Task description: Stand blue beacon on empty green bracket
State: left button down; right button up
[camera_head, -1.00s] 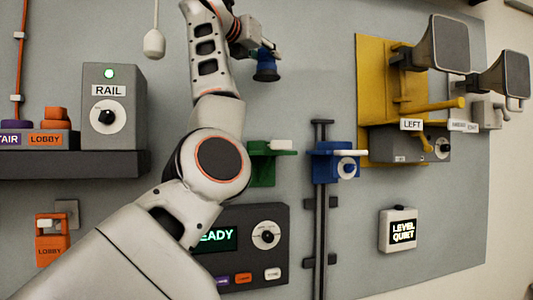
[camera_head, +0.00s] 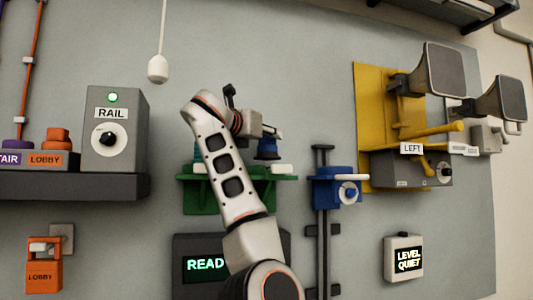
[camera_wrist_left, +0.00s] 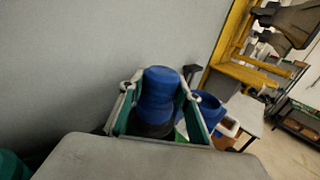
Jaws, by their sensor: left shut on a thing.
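The blue beacon (camera_head: 267,149) is upright, its dark base lowest. My left gripper (camera_head: 262,138) is shut on it; in the left wrist view the beacon (camera_wrist_left: 158,92) sits between the two fingers (camera_wrist_left: 158,112). The green bracket (camera_head: 284,188) is on the wall, with white pieces on its top at left and right. The beacon is at the right part of the bracket, close above or at its top; I cannot tell whether they touch. My arm hides the bracket's middle. My right gripper is not in view.
A blue bracket (camera_head: 336,187) on a dark vertical rail stands just right. Further right are a yellow panel (camera_head: 374,98) and grey horns (camera_head: 447,72). A dark READY console (camera_head: 187,270) is below, the RAIL box (camera_head: 113,151) left. A white pendant (camera_head: 158,69) hangs above.

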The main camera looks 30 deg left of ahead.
aim_at(262, 149)
pick_arm(q)
notch_tip(262, 149, down, 4)
jog(key=shift+s+r, duration=0.1)
jog(key=shift+r, duration=0.15)
jog(key=shift+f, duration=0.35)
jog(key=c, duration=1.5)
grip_release()
jog(key=shift+o, duration=0.2)
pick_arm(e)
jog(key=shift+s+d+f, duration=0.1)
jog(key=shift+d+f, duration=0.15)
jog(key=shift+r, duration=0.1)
pick_arm(q)
jog(key=shift+s, duration=0.25)
jog(key=s+d+b, duration=0.1)
jog(key=s+b, duration=0.3)
jog(key=s, duration=0.7)
jog(key=shift+s, duration=0.25)
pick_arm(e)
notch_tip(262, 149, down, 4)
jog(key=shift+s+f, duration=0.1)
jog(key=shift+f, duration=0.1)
